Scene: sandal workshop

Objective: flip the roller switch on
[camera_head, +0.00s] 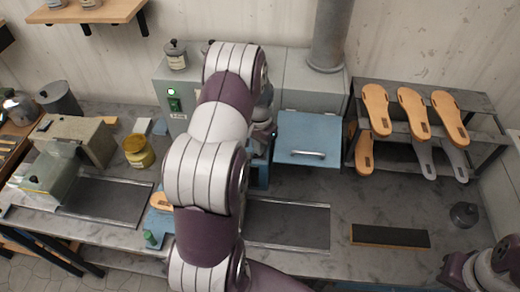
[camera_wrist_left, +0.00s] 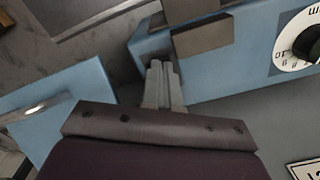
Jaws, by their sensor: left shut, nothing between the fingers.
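A small dark switch box (camera_head: 174,104) with a lit green lamp sits on the front of the grey cabinet (camera_head: 295,80), above a small white label. I cannot read the label, so I cannot tell whether this is the roller switch. My left arm rises across the middle of the head view and hides part of the cabinet front. My left gripper (camera_head: 262,135) is mostly behind the arm there, right of the switch box. In the left wrist view its fingers (camera_wrist_left: 162,68) are together and empty, close to a blue frame (camera_wrist_left: 225,60). My right gripper is out of view.
A white numbered dial (camera_wrist_left: 305,42) is right of the fingers in the wrist view. A blue door (camera_head: 308,140) with a handle stands right of my arm. A rack (camera_head: 490,103) holds sandal soles. A yellow jar (camera_head: 138,151) stands left. The bench's right front holds a dark strip (camera_head: 390,236).

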